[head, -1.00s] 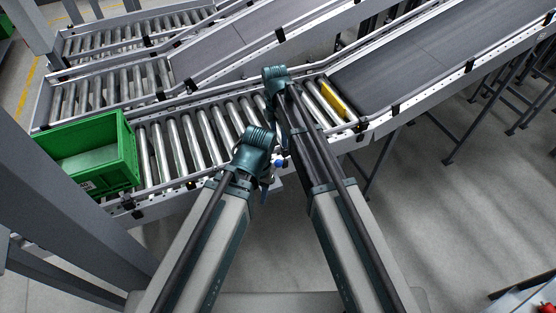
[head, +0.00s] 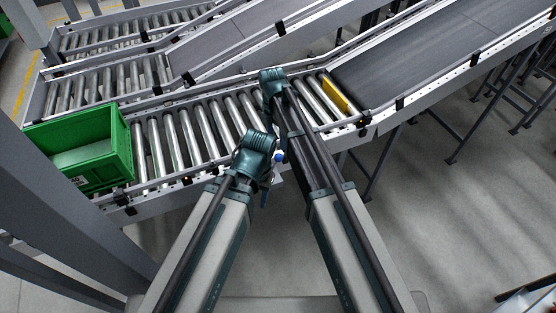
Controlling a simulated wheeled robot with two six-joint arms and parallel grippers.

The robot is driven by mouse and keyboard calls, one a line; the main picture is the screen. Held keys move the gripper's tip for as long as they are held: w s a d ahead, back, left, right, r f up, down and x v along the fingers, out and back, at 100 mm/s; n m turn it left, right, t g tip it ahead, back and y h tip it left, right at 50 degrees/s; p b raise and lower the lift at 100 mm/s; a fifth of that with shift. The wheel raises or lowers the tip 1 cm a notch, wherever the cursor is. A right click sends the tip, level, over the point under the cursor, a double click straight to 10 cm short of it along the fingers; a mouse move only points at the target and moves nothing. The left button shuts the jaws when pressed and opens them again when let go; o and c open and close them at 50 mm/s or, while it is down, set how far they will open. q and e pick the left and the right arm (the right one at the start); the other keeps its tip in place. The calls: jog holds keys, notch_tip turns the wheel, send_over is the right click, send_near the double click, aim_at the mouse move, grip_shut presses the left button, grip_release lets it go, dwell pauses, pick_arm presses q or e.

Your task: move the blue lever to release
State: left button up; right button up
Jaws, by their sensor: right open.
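The blue lever shows only as a small round blue knob (head: 280,156) at the near side of the roller conveyor, just right of my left arm's teal wrist. Its shaft is mostly hidden by my arms. My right gripper (head: 275,122) hangs below the teal end of my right arm, over the rollers and a little above the knob in the picture. Its jaws are open; the fingertips are hard to make out. My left gripper (head: 265,185) points down beside the knob, to its lower left, mostly hidden behind its own wrist. I cannot tell whether either gripper touches the lever.
A green crate (head: 124,150) stands on the left end of the roller conveyor (head: 177,140). A yellow bar (head: 337,97) lies across the conveyor where the dark belt (head: 400,65) begins. A grey post (head: 60,190) rises at the left. The floor (head: 430,210) at the right is open.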

aim_at(278, 154)
jog(key=f+b, duration=0.4)
jog(key=f, duration=0.1)
jog(key=f+b, duration=0.3)
jog(key=shift+s+d+f, duration=0.1)
jog(key=shift+s+d, duration=0.15)
grip_shut()
